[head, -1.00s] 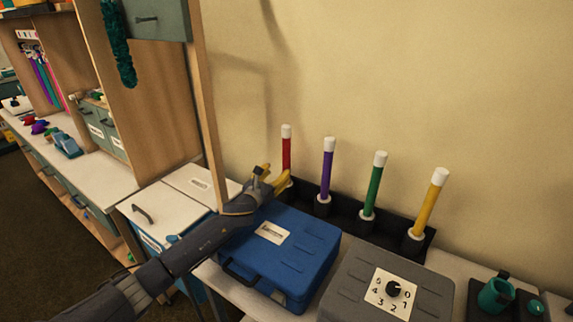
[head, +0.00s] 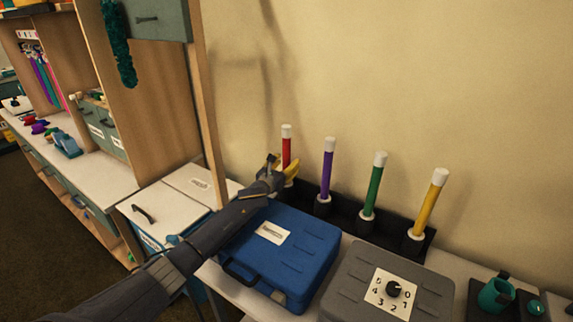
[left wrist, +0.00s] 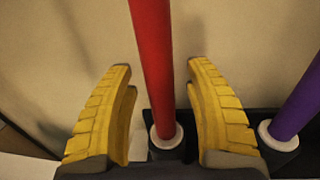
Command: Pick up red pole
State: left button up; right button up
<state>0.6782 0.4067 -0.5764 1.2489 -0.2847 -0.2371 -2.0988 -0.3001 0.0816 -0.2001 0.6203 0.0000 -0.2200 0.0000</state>
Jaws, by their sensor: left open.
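The red pole (head: 286,148) stands upright with a white cap at the left end of a dark rack (head: 341,214) against the wall. In the left wrist view the red pole (left wrist: 154,62) rises between the two yellow fingers, from a white collar in the rack. My left gripper (head: 283,168) is at the pole's lower part in the head view. In the left wrist view my left gripper (left wrist: 158,66) is open, one finger on each side of the pole, with a gap to both. My right gripper is not in view.
A purple pole (head: 327,168), a green pole (head: 374,185) and a yellow pole (head: 430,203) stand to the right in the rack.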

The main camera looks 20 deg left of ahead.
aim_at(287, 126)
pick_arm(q)
jog(key=shift+w, duration=0.1)
grip_shut()
dwell(0.4)
jog(key=shift+r, duration=0.1)
notch_tip(287, 126, up, 20)
jog(key=shift+f, duration=0.1)
dwell(0.9)
jog(key=shift+d, duration=0.1)
dwell(0.5)
